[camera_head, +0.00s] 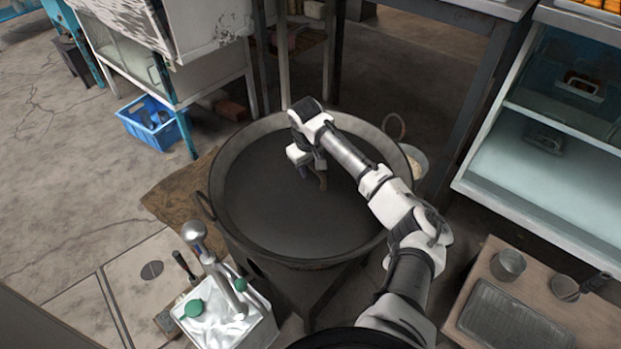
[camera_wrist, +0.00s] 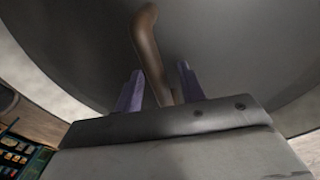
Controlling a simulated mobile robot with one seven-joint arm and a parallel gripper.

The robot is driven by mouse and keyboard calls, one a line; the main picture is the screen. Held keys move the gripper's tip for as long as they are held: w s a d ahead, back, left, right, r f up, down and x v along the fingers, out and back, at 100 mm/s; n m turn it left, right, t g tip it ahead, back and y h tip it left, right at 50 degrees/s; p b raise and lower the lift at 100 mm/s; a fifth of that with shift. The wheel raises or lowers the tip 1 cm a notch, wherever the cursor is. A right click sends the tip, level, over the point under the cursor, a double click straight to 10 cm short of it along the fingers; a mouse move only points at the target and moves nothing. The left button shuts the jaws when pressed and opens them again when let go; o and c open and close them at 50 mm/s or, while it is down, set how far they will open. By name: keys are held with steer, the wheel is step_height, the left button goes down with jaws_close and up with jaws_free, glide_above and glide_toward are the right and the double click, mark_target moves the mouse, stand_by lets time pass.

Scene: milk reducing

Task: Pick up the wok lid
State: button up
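The wok lid (camera_head: 265,205) is a wide dark grey disc lying inside the rim of a large wok (camera_head: 228,150). Its curved brown handle (camera_head: 323,181) stands near the middle, partly hidden by my gripper (camera_head: 311,172). In the wrist view, the lid (camera_wrist: 230,45) fills most of the picture, and the handle (camera_wrist: 148,45) runs up between the two purple fingers of my gripper (camera_wrist: 160,68). The fingers are apart, with a visible gap on each side of the handle. The lower end of the handle is hidden behind the gripper body.
A white container (camera_head: 235,325) with green caps and a metal ladle (camera_head: 205,245) stands at the wok's front left. A blue crate (camera_head: 150,125) sits at the back left. A low wooden table (camera_head: 590,320) with metal cups and a glass-fronted cabinet (camera_head: 540,185) are at right.

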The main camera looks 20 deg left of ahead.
steer(key=shift+f, duration=0.15)
jaws_close()
stand_by(0.4)
stand_by(1.1)
